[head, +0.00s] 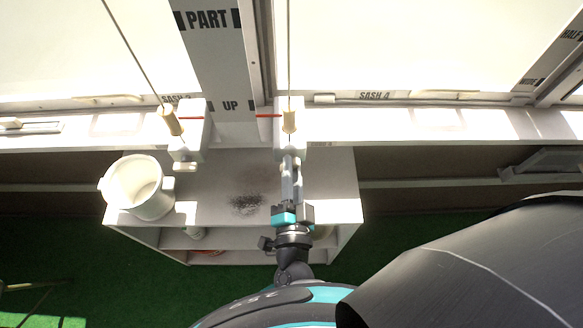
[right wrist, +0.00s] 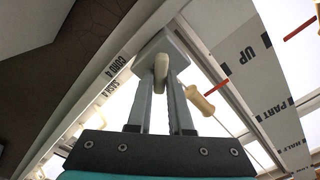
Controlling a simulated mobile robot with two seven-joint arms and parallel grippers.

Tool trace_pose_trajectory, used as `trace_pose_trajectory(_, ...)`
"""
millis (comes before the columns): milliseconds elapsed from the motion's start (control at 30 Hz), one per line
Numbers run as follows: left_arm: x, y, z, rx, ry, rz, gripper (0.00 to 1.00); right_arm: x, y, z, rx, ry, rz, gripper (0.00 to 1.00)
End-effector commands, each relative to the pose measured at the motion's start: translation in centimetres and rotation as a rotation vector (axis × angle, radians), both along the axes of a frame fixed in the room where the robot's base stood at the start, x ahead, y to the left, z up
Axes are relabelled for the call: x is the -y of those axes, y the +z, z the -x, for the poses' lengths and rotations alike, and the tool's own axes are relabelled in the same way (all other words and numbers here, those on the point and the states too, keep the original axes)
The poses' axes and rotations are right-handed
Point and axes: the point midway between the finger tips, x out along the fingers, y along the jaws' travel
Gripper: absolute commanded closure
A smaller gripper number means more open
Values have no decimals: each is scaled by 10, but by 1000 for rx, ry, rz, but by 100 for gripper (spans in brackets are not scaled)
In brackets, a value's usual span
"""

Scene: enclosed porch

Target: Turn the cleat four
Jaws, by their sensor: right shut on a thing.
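Cleat four is a pale knob (right wrist: 161,72) under a white block (head: 290,140), below the sash 4 label (head: 375,96). My right gripper (head: 291,166) reaches up to this block from the front. In the right wrist view its two grey fingers (right wrist: 161,88) are shut on the cleat, one on each side. In the head view the fingers and block hide the cleat. A wooden cord toggle (head: 289,121) hangs at the block, and a red strip (head: 268,116) sticks out to its left. My left gripper is not in view.
A second white block (head: 188,132) with its own cleat (head: 185,166) and wooden toggle (head: 170,121) stands to the left. A white bucket (head: 138,187) sits on the shelf unit (head: 335,190) below. Cords (head: 133,50) run up before the windows. A dark smudge (head: 246,203) marks the shelf top.

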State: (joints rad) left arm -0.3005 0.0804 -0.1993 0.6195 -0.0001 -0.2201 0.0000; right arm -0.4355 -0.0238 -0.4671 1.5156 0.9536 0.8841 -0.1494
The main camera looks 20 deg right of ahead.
Motion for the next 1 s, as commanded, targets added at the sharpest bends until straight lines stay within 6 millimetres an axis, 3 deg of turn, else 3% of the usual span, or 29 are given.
trace_pose_trajectory(600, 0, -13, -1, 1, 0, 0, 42, 1, -4, 1, 148, 1, -521, 100)
trace_pose_trajectory(1000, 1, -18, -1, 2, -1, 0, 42, 1, -4, 1, 195, 1, -685, 100)
